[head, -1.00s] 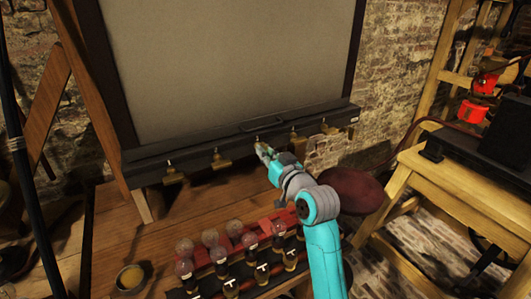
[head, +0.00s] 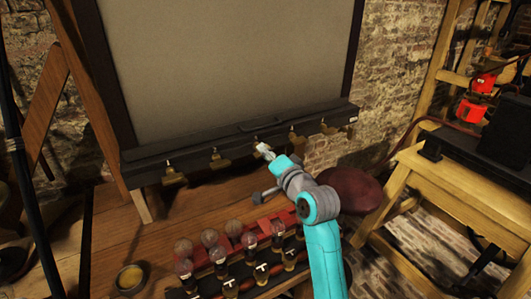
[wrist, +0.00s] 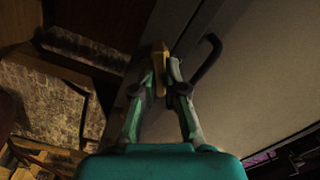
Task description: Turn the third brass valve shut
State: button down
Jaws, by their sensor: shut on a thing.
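Several brass valves line the front of the dark rail (head: 235,150) below the big grey panel. The third brass valve (head: 256,140) is the middle one, partly hidden by my gripper (head: 264,149) in the head view. In the wrist view, my gripper (wrist: 168,78) has its two fingers closed in on the brass valve (wrist: 159,54), with the brass part between and just beyond the tips. How far the valve is turned is hard to tell.
Other valves stand to the left (head: 220,160) and right (head: 297,140) on the rail. A dark handle (wrist: 207,60) sits close to the fingers. Below, a red rack (head: 275,218) with glass-topped jars stands on the wooden bench (head: 130,225). A small bowl (head: 130,279) is at lower left.

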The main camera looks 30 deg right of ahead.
jog(key=m, duration=0.5)
jog(key=shift+d+f+m, duration=0.1)
jog(key=shift+f+m, duration=0.05)
jog(key=shift+m, duration=0.15)
dwell(0.4)
jog(key=c, duration=1.2)
grip_release()
jog(key=s, duration=1.2)
